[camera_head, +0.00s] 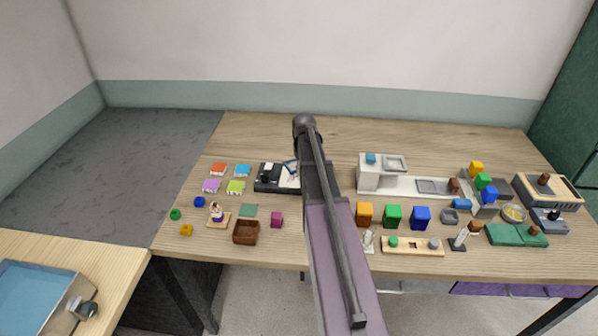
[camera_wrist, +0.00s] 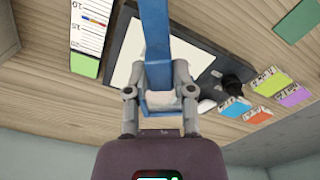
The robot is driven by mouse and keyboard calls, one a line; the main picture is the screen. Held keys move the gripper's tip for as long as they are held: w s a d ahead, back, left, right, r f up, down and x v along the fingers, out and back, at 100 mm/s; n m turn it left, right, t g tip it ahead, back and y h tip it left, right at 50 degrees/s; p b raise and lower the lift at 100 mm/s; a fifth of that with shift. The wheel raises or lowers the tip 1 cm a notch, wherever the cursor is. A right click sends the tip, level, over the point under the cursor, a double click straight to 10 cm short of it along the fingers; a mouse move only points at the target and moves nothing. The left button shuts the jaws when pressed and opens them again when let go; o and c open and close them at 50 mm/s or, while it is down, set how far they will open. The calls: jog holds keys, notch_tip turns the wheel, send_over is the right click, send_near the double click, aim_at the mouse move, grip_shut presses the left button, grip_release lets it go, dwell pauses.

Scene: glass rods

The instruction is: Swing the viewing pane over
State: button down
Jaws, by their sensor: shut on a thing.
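A blue strip (camera_wrist: 157,30), which looks like part of the viewing pane, runs up from between my fingers in the wrist view. My gripper (camera_wrist: 162,84) is shut on this blue part. Behind it lies a black base with a white panel (camera_wrist: 195,60) and a dark knob (camera_wrist: 232,86). In the head view the black base (camera_head: 266,187) sits left of my arm, with a bit of blue (camera_head: 289,164) at its right. My arm hides the gripper and the base's right side there. The pane's full outline and tilt cannot be told.
Colored tiles (camera_head: 218,169) lie left of the base. A brown box (camera_head: 246,232) and a magenta cube (camera_head: 276,220) stand in front. A white station (camera_head: 370,180) and colored blocks (camera_head: 393,215) are right of my arm. A scale card (camera_wrist: 91,25) shows in the wrist view.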

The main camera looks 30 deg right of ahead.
jog(key=shift+w+d, duration=0.1)
jog(key=shift+w, duration=0.05)
jog(key=shift+c, duration=2.4)
grip_release()
jog(key=shift+d, duration=0.1)
